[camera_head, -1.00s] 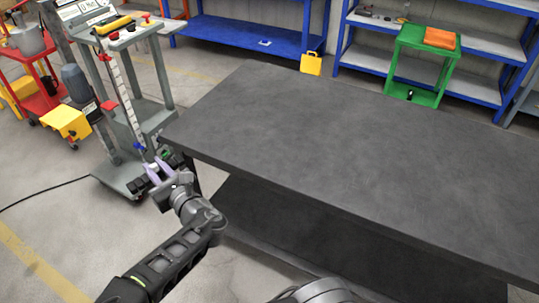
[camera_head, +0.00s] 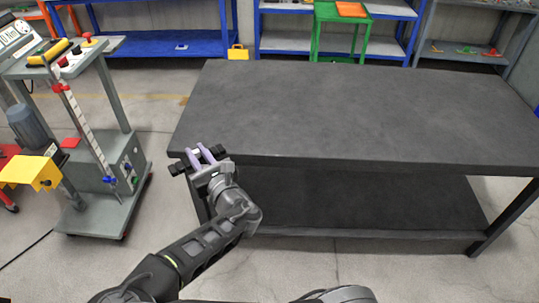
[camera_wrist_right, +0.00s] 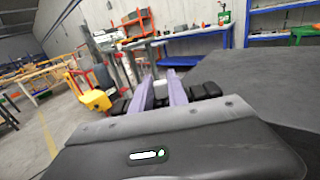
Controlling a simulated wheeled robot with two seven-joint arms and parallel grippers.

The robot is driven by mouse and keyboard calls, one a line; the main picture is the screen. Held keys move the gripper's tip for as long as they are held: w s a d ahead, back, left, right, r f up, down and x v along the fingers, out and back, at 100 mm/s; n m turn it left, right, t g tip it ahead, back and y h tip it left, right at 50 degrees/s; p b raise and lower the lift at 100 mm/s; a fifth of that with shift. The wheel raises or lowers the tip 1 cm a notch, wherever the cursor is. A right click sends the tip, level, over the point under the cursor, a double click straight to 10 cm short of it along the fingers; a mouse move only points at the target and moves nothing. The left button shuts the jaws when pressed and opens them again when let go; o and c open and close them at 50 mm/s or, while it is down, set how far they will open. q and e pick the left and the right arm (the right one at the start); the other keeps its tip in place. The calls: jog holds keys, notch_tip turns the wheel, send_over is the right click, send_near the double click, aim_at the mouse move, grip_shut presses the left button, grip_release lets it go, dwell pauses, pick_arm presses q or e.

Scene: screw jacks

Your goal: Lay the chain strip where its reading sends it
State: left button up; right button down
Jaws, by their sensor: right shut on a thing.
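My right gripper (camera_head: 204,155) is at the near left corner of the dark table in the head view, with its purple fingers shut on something. In the right wrist view, a small pale piece (camera_wrist_right: 160,88) shows between the fingers (camera_wrist_right: 163,92). I take it for the chain strip, but most of it is hidden and its markings cannot be read. My left gripper is not in view.
The dark table (camera_head: 340,110) has a bare top and a lower shelf. At left stands a grey cart (camera_head: 100,205) with a motor, a yellow handle and a white graduated bar (camera_head: 85,120). Blue shelves (camera_head: 200,42) and a green stand (camera_head: 340,30) are at the back.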

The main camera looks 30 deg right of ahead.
aim_at(220, 144)
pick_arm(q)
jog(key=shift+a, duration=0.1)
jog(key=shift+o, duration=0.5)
pick_arm(e)
jog(key=shift+w+d+f, duration=0.15)
jog(key=shift+d, duration=0.15)
jog(key=w+d+f+h+b, duration=0.1)
jog(key=d, duration=0.1)
jog(key=w+d+m+h+b, duration=0.1)
jog(key=d+b, duration=0.1)
jog(key=d, duration=0.1)
jog(key=d+f+m+h+b, duration=0.1)
jog(key=d, duration=0.1)
jog(key=shift+w+d+f+b, duration=0.25)
jog(key=shift+w+f+b, duration=0.05)
jog(key=shift+w+b, duration=0.1)
pick_arm(q)
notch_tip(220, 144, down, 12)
jog(key=b, duration=0.8)
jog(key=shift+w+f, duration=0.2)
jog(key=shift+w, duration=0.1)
pick_arm(e)
jog(key=d+m+g+h, duration=0.3)
jog(key=d+m+h, duration=0.2)
jog(key=d, duration=1.6)
jog(key=h, duration=0.2)
jog(key=shift+w+d+g+h, duration=0.15)
jog(key=shift+w+g+h, duration=0.15)
jog(key=shift+w+h, duration=0.1)
